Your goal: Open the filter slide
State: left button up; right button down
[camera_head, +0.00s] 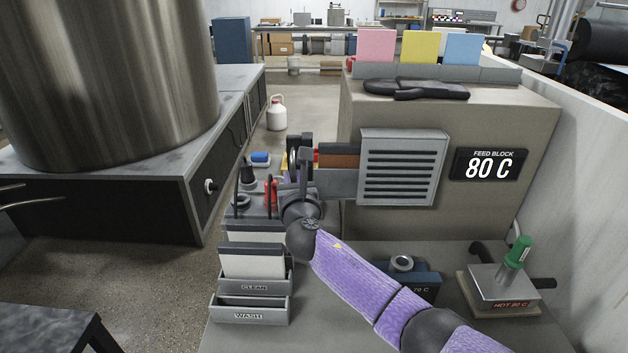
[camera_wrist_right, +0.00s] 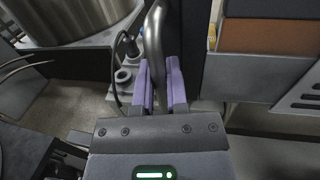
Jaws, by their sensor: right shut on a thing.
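The filter slide (camera_head: 338,182) is a grey bar with a brown and dark block above it, sticking out to the left of a vented grey housing (camera_head: 402,168). A grey metal handle (camera_head: 304,164) stands at its left end. In the right wrist view the curved handle (camera_wrist_right: 155,35) runs down between the purple fingers of my right gripper (camera_wrist_right: 161,88), which is shut on it. In the head view this gripper (camera_head: 302,190) is at the slide's left end, its fingers largely hidden by the wrist. My left gripper is not in view.
CLEAN (camera_head: 254,286) and WASH (camera_head: 249,312) trays stand on the bench at front left. A hot block (camera_head: 504,290) with a green-capped item is at right. A large steel vat (camera_head: 110,80) stands at left. Floor shows between vat cabinet and bench.

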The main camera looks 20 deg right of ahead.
jog(key=w+a+b, duration=0.1)
jog(key=w+a, duration=0.1)
jog(key=a, duration=0.3)
jog(key=shift+w+a+b, duration=0.25)
jog(key=shift+w+b, duration=0.1)
jog(key=c, duration=1)
grip_release()
jog(key=shift+o, duration=0.2)
jog(key=shift+s, duration=0.1)
jog(key=p+v, duration=0.4)
jog(key=v, duration=0.5)
jog(key=shift+s+a+p, duration=0.15)
jog(key=shift+s+p, duration=0.25)
